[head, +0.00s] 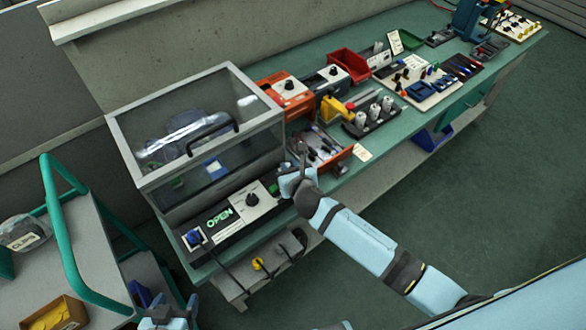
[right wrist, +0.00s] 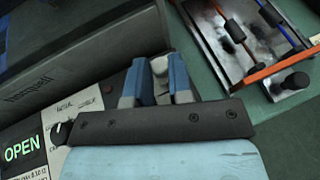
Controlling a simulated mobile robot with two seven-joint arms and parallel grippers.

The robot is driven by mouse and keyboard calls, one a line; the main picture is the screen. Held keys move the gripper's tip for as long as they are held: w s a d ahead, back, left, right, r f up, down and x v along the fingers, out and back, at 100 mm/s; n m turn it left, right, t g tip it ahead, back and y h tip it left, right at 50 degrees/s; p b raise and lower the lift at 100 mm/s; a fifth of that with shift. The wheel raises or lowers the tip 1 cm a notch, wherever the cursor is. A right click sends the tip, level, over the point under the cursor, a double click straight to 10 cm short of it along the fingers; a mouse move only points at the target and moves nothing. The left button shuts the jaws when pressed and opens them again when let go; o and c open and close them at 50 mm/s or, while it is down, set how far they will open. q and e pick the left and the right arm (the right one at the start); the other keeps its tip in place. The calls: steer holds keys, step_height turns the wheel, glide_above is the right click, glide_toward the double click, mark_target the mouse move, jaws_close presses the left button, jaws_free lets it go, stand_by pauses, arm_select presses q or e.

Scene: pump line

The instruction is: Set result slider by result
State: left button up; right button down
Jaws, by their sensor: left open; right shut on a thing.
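My right gripper (head: 290,178) is at the right end of the control panel in front of the clear-lidded test box (head: 195,130). In the right wrist view its blue fingers (right wrist: 155,82) are shut on a small pale grey piece (right wrist: 160,68), which looks like the slider's handle. The slider's track and scale are hidden by the gripper. The panel's pale plate (head: 262,204) carries a black rotary knob (head: 252,200) and small labels too blurred to read. A green OPEN display (head: 219,217) is lit left of it. My left gripper (head: 168,314) is open and empty at the bottom edge.
Orange (head: 288,88) and grey units, a yellow tool and a red bin (head: 349,64) stand further along the green bench. A trolley with a green handle (head: 62,230) is at left.

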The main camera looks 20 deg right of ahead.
steer(key=c, duration=1.1)
jaws_free()
steer(key=shift+w, duration=0.1)
steer(key=shift+o, duration=0.4)
steer(key=shift+a, duration=0.1)
steer(key=v, duration=1.3)
steer(key=shift+s, duration=0.35)
steer(key=shift+r, duration=0.1)
